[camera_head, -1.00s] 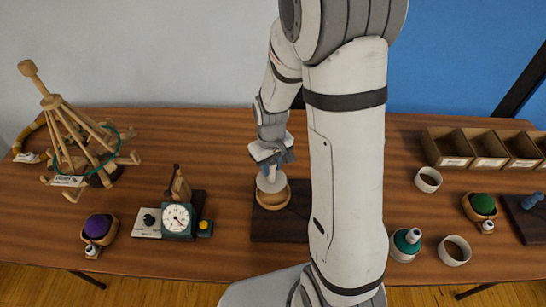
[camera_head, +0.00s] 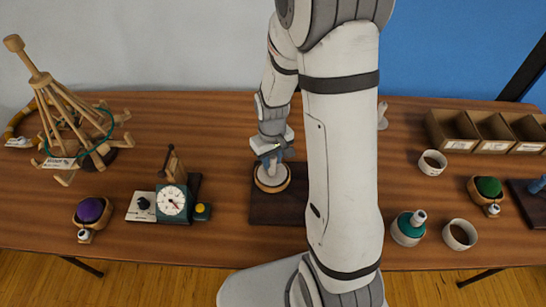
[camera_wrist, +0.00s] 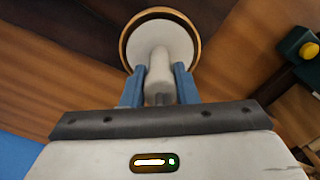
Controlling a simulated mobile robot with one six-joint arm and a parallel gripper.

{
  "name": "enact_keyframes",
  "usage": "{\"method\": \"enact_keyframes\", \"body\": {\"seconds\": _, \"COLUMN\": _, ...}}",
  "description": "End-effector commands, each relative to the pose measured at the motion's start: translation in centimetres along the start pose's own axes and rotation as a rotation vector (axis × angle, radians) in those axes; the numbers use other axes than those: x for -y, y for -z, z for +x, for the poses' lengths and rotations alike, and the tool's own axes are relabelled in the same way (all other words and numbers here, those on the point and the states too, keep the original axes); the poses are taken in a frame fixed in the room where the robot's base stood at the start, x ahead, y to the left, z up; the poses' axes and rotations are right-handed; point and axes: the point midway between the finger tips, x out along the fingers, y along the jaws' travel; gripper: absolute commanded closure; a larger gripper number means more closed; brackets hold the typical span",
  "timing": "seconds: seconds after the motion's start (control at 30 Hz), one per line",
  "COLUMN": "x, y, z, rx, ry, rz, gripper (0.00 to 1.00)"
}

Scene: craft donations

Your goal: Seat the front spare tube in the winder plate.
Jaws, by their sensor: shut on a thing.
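My gripper (camera_wrist: 160,88) is shut on the stem of a white tube (camera_wrist: 159,62) with a wide round flange. In the head view my gripper (camera_head: 272,158) stands upright above the round wooden-rimmed winder plate (camera_head: 272,189). The tube's flange (camera_head: 271,172) lies within that rim and looks level. In the wrist view the rim (camera_wrist: 125,38) encircles the flange nearly evenly. I cannot tell whether the flange is fully down. The winder plate is on a dark base (camera_head: 277,212). A second white item (camera_head: 382,116), possibly a spare tube, shows partly behind my arm.
A wooden yarn swift (camera_head: 70,130) and a purple yarn bowl (camera_head: 90,212) are at left. A dial device (camera_head: 173,201) stands just left of the dark base. Right of my arm are bowls (camera_head: 459,235), yarn and a compartment box (camera_head: 452,130).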

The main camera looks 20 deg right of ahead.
Motion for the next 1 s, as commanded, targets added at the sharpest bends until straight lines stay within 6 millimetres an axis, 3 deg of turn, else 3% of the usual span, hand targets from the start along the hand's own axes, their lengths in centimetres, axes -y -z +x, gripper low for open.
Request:
{"method": "enact_keyframes", "body": {"seconds": 0.37, "x": -0.04, "y": -0.02, "z": 0.39, "rx": 0.000, "ry": 0.000, "rz": 0.001, "gripper": 0.94}}
{"method": "enact_keyframes", "body": {"seconds": 0.4, "x": -0.04, "y": -0.01, "z": 0.39, "rx": 0.000, "ry": 0.000, "rz": 0.001, "gripper": 0.72}}
{"method": "enact_keyframes", "body": {"seconds": 0.7, "x": -0.07, "y": -0.02, "z": 0.39, "rx": 0.000, "ry": 0.000, "rz": 0.002, "gripper": 0.48}}
{"method": "enact_keyframes", "body": {"seconds": 1.0, "x": -0.10, "y": 0.01, "z": -0.11, "rx": -0.002, "ry": 0.000, "rz": 0.002, "gripper": 0.48}}
